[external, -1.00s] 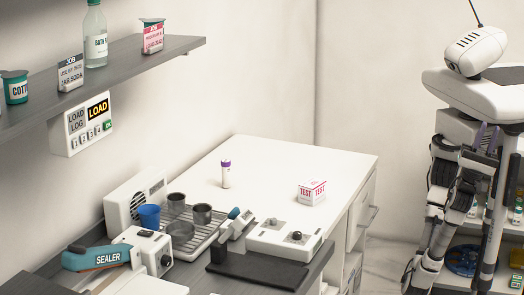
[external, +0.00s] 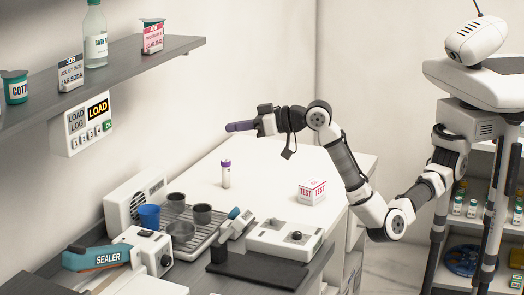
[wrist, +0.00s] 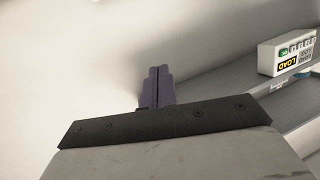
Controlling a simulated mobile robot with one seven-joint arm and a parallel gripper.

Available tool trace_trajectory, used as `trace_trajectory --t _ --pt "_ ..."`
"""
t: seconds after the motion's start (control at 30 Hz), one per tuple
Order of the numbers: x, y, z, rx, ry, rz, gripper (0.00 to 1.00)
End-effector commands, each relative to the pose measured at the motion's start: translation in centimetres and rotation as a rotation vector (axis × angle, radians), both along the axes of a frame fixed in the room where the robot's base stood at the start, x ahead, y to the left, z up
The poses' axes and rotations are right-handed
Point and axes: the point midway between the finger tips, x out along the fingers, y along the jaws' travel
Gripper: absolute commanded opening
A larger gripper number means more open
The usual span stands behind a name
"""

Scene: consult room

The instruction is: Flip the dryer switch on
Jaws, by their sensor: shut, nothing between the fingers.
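The likely dryer is a white box with a round slatted grille (external: 122,208) on the left of the counter in the external view, against the wall. A small dark panel shows on its upper right face. I cannot make out its switch or the switch's position. My gripper (external: 232,127), with purple fingers, is raised above the white counter and points left toward the wall. It is well above and to the right of the box. The fingers are shut and empty, also in the wrist view (wrist: 158,84). The box does not show in the wrist view.
A wire rack (external: 207,240) with metal cups and a blue cup stands before the box. A sealer (external: 98,258), a white knobbed unit (external: 285,235), a purple-capped tube (external: 226,174) and a TEST box (external: 312,191) are nearby. The shelf (external: 120,72) and LOAD panel (external: 82,124) overhang left.

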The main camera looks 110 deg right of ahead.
Motion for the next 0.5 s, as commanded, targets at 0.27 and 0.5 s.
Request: trace_trajectory --t 0.27,0.5 --pt "-0.9 -5.6 -8.9 0.415 0.603 -0.144 0.0" --pt "-3.6 -3.9 -11.0 0.591 0.903 -0.153 0.0"
